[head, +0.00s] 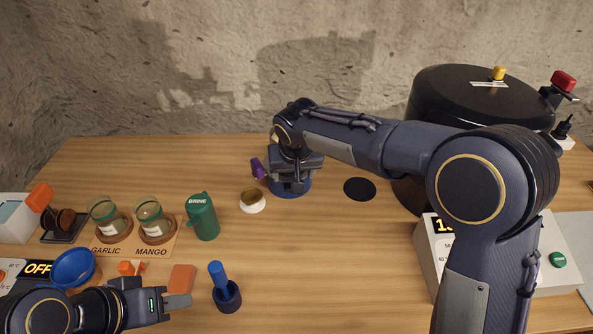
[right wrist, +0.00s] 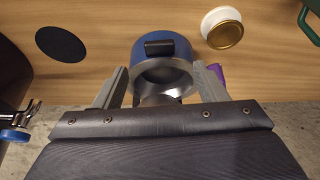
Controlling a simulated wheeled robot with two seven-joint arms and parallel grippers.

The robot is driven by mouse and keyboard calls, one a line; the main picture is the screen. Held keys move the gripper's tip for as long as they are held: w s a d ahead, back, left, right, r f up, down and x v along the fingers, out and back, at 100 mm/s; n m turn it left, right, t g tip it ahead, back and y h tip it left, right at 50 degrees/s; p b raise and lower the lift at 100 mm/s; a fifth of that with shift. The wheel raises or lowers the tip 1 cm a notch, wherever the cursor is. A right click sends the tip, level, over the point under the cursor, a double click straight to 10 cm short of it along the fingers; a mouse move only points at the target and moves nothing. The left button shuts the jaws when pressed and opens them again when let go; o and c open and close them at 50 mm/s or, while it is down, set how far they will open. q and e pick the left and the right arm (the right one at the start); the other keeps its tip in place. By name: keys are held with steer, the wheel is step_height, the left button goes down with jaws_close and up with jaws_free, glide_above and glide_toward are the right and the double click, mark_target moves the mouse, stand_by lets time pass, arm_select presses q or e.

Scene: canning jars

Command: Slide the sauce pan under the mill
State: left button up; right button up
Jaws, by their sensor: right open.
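The sauce pan, blue outside with a bare metal inside and a dark handle block, shows between my right gripper's fingers in the right wrist view (right wrist: 162,52). In the head view only its blue rim (head: 291,194) shows below my right gripper (head: 292,172). My right gripper (right wrist: 163,82) is open, one finger on each side of the pan; contact is not clear. A blue bowl (head: 73,267) beside an "OFF" display at the left looks like the mill's top; my left arm hides what is under it. My left gripper (head: 180,292) is low at the left, by an orange block; its jaw state is unclear.
A white jar with a gold top (head: 252,202) and a purple-handled item (head: 258,168) stand close left of the pan. A green container (head: 202,217) and a blue tool in a holder (head: 226,289) stand farther left. A black disc (head: 360,189) lies right. The middle front is clear.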

steer(key=x, duration=0.7)
steer(key=shift+w+f, duration=0.1)
steer(key=shift+f, duration=0.25)
steer(key=c, duration=1.4)
steer(key=o, duration=1.4)
steer(key=shift+r, duration=0.15)
steer(key=v, duration=0.7)
steer(key=shift+r, duration=0.3)
